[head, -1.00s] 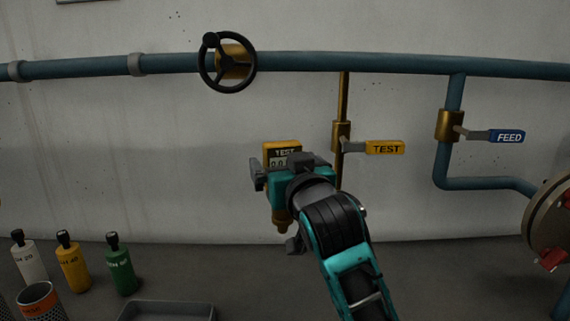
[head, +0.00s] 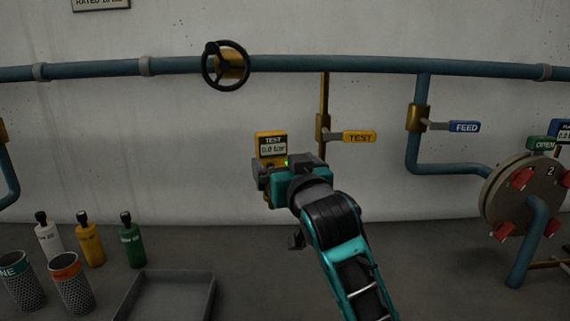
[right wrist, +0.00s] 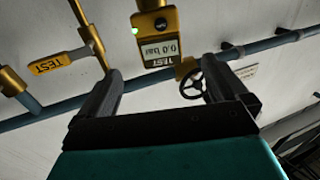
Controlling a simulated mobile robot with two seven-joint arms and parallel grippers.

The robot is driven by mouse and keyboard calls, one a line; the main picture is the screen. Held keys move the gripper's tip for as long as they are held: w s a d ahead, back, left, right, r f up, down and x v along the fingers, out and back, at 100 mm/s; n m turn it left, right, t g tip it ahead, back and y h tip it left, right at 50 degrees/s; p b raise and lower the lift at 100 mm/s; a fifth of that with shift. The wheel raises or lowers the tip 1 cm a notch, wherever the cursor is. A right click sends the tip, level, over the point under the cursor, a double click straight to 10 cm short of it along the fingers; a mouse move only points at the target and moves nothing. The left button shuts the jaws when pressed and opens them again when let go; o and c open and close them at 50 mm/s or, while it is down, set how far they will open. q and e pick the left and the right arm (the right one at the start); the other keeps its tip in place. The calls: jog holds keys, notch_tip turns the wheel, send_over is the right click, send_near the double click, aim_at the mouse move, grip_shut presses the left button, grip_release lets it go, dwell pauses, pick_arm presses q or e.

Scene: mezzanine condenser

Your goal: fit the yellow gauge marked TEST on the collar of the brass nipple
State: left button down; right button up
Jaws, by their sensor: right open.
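The yellow gauge (head: 271,144) marked TEST is upright near the wall, left of the yellow TEST lever, with its display facing me. In the right wrist view the gauge (right wrist: 158,50) appears upside down, reads 0.0 bar and shows a green light. My right gripper (head: 268,177) is just in front of and below the gauge. Its fingers are spread (right wrist: 165,90), with the gauge beyond them and apparently not gripped. The nipple and its collar are hidden behind my gripper in the head view; I cannot tell how the gauge joins them. My left gripper is not in view.
A brass branch pipe (head: 325,95) with the TEST lever (head: 359,137) is close on the right, and the blue FEED lever (head: 464,127) is farther right. A black handwheel (head: 226,66) is above. Bottles, mesh cups and a grey tray (head: 207,302) are lower left.

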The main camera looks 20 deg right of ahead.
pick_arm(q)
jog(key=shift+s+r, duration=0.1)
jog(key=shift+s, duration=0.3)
pick_arm(e)
jog(key=shift+s, duration=0.3)
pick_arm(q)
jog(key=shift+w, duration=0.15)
pick_arm(e)
jog(key=shift+f, duration=0.1)
jog(key=s+f+n+g+y, duration=0.15)
jog(key=s+f, duration=0.35)
jog(key=f, duration=0.8)
jog(key=s+f+g, duration=0.2)
jog(key=s+f, duration=0.3)
jog(key=f, duration=0.7)
jog(key=s+f+n+g, duration=0.1)
jog(key=s+f+g, duration=0.2)
jog(key=s+f, duration=1.2)
jog(key=shift+s+d+g, duration=0.35)
jog(key=shift+s+d, duration=0.05)
jog(key=shift+s, duration=0.85)
jog(key=shift+y, duration=0.25)
